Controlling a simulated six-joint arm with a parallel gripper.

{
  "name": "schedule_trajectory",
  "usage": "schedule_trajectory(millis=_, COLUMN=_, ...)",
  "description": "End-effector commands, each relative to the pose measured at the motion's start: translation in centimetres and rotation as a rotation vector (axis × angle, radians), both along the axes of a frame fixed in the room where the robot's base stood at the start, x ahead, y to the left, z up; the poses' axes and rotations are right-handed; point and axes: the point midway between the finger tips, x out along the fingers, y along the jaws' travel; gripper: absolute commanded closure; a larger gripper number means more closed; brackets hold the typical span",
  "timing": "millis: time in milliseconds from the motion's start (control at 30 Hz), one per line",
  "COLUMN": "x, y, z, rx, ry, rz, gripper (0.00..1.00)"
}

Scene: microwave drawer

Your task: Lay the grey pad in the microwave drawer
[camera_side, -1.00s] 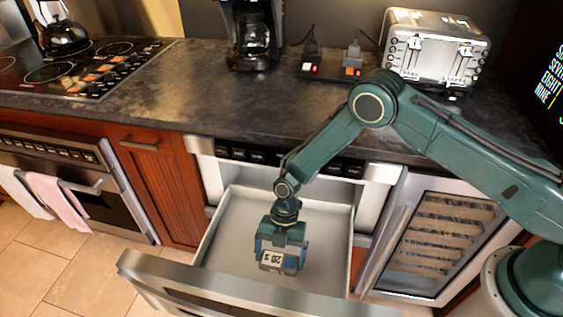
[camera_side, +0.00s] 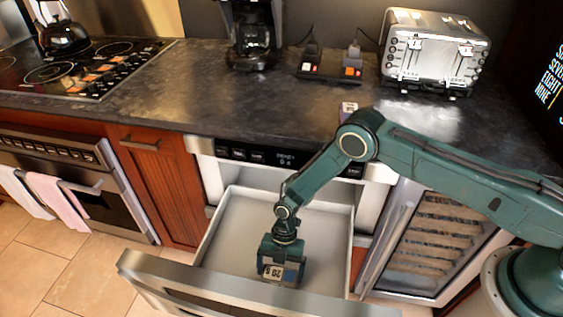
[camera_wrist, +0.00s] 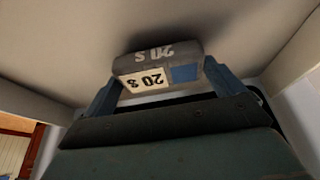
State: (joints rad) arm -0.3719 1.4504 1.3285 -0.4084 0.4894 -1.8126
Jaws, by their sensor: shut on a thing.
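The grey pad (camera_wrist: 157,58) is a small block marked "20 s" with a white label and a blue patch. My gripper (camera_wrist: 158,85) is shut on it, one finger at each side, in the wrist view. In the side view my gripper (camera_side: 281,268) points down inside the open microwave drawer (camera_side: 230,228), and the pad (camera_side: 273,272) shows its label below the jaws. The pad is low over the drawer floor near the front panel. I cannot tell whether it touches the floor.
The drawer's steel front (camera_side: 230,290) and side walls stand close around my gripper. The dark counter (camera_side: 200,110) above holds a coffee maker (camera_side: 256,35), a toaster (camera_side: 436,50), plugs on a strip (camera_side: 330,66) and a small block (camera_side: 348,108). The drawer floor is otherwise bare.

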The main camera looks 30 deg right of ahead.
Motion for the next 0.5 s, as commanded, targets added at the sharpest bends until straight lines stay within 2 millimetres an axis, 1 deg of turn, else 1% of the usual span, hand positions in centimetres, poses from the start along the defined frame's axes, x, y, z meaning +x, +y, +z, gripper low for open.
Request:
schedule_trajectory(millis=33, x=0.02, y=0.01, z=-0.46, rx=0.0, ry=0.0, rz=0.0, gripper=0.3)
schedule_trajectory(millis=133, x=-0.02, y=0.0, z=-0.92, rx=0.0, ry=0.0, rz=0.0, gripper=0.3)
schedule_trajectory(millis=500, x=0.01, y=0.01, z=-1.12, rx=0.001, ry=-0.001, rz=0.0, gripper=0.3)
